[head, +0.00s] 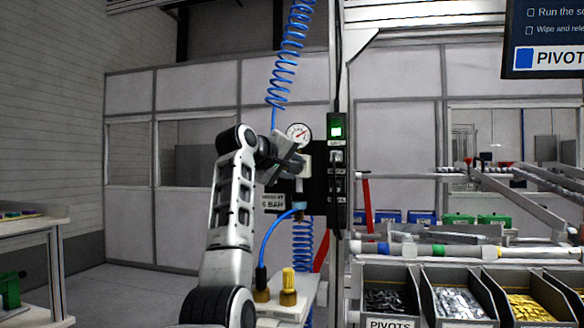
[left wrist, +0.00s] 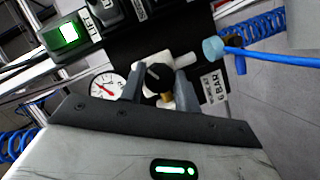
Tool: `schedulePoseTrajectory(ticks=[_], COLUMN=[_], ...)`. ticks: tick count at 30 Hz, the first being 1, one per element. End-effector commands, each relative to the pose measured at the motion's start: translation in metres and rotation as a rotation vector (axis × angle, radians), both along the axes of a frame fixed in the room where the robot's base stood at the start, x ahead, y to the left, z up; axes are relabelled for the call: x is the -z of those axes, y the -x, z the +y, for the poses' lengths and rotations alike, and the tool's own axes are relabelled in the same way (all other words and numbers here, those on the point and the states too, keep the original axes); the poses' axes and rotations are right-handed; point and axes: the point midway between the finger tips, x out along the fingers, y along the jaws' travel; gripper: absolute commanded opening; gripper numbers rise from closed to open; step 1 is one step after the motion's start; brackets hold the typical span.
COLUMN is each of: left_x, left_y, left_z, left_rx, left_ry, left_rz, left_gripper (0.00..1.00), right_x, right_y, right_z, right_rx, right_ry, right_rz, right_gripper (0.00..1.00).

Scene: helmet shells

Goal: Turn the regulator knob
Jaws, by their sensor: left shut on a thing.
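The regulator knob (left wrist: 156,74) is black and round, with a light mark on its face, and sits between my left gripper's two fingers in the left wrist view. My left gripper (left wrist: 159,86) is shut on it. In the head view my left gripper (head: 298,167) reaches the black regulator panel from the left and hides the knob. The round white pressure gauge (head: 299,133) with a red needle is just above the gripper. It also shows left of the fingers in the left wrist view (left wrist: 107,86). My right gripper is out of view.
A box with a lit green switch (head: 336,132) is right of the gauge. Blue coiled hoses (head: 289,55) hang above and below the panel. Parts bins (head: 391,272) stand at the lower right.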

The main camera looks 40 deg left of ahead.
Motion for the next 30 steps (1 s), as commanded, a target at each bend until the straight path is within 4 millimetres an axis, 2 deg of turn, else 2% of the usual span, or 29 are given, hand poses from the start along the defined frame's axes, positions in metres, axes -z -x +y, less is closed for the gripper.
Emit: schedulePoseTrajectory(ticks=[3, 4, 6, 15, 19, 23, 30], left_x=[0.002, 0.002, 0.002, 0.001, -0.001, -0.005, -0.018], left_y=[-0.001, -0.001, -0.001, 0.001, 0.012, 0.036, 0.093], left_z=[0.0, 0.0, 0.0, 0.0, -0.002, -0.005, -0.016], left_rx=[0.001, 0.001, 0.001, 0.001, 0.0, -0.002, -0.001], left_ry=[0.001, 0.001, 0.002, 0.001, 0.0, 0.0, 0.0], left_rz=[0.006, 0.006, 0.005, 0.0, -0.002, -0.005, -0.005], left_gripper=[0.09, 0.37, 0.54, 0.54, 0.54, 0.54, 0.54], right_x=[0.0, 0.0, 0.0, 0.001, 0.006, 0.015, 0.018], right_y=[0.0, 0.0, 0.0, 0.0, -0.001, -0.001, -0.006], right_z=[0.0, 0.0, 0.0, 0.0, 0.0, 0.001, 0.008], right_rx=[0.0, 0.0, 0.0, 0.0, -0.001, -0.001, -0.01], right_ry=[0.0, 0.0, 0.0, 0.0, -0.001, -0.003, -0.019], right_rz=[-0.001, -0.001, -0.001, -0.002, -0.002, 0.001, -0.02], right_gripper=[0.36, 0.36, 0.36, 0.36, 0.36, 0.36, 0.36])
